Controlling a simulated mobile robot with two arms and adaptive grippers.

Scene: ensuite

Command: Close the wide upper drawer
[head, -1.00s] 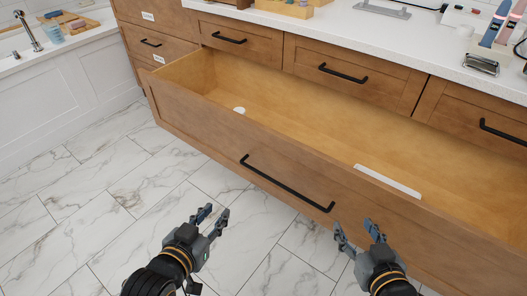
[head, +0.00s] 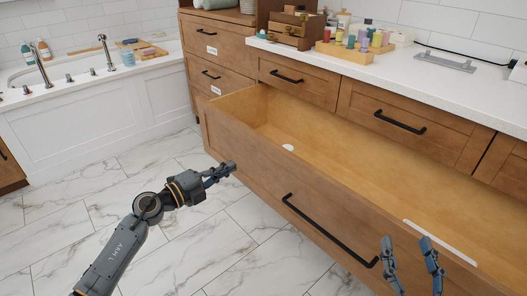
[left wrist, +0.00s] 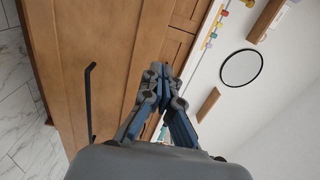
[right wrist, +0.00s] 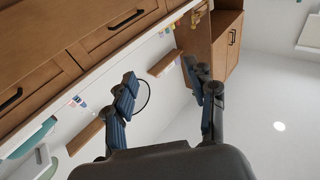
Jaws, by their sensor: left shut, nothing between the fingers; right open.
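The wide drawer (head: 262,160) is pulled far out below a row of shallower drawers, with a long black handle (head: 328,231) on its front. My right gripper (head: 408,240) is open and empty, near the right part of the drawer front.
The shallower drawers (head: 395,128) above are shut. The white counter (head: 460,95) holds a wooden tray of colored bottles (head: 357,54) and a wooden box (head: 297,32). A bathtub (head: 90,105) stands at the left. The marble floor (head: 170,255) in front is clear.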

